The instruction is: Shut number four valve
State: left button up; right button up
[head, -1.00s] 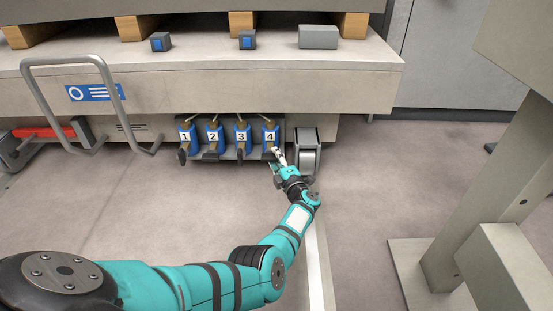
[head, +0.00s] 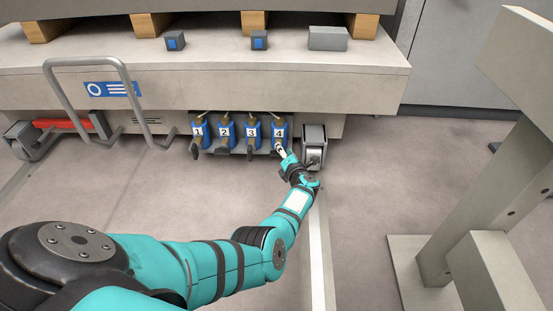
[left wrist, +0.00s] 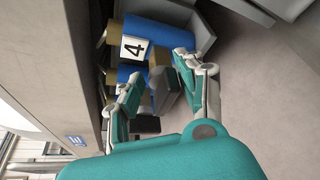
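The number four valve (head: 279,133) is the rightmost of a row of blue valves with white number plates under the machine's ledge. In the left wrist view its blue body (left wrist: 152,36) and "4" plate show just beyond my fingers. My left gripper (head: 284,155) is at the lower front of this valve; in the left wrist view the gripper (left wrist: 158,70) has its two fingers apart. A dark grey handle-like part (left wrist: 166,92) shows between the fingers, closer to the right one. Contact cannot be told. My right gripper is not in view.
Number three valve (head: 252,132) stands close at the left, with valves two (head: 225,131) and one (head: 199,131) beyond. A bent metal rail (head: 47,95) stands at the left. The floor in front is clear.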

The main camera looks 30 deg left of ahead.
pick_arm(q)
jog(key=n+h+p, duration=0.1)
jog(key=p, duration=0.1)
jog(key=a+r+n+h+p, duration=0.1)
jog(key=n, duration=0.1)
jog(key=n+h+p, duration=0.1)
jog(key=n+p, duration=0.1)
jog(key=shift+s+a+r+t+p, duration=0.15)
jog(key=shift+s+r+t+p, duration=0.15)
jog(key=shift+s+r+t, duration=0.1)
jog(key=shift+s+a+f+n+t+h+p, duration=0.15)
jog(key=shift+n+h+p, duration=0.1)
jog(key=shift+n+h, duration=0.25)
jog(key=shift+a+f+n+t+h+p, duration=0.15)
jog(key=shift+n+h+p, duration=0.15)
jog(key=shift+n, duration=0.3)
jog(key=p+v, duration=1.1)
jog(key=v, duration=0.6)
jog(key=shift+s, duration=0.2)
jog(key=shift+d+f, duration=0.15)
jog(key=shift+f, duration=0.05)
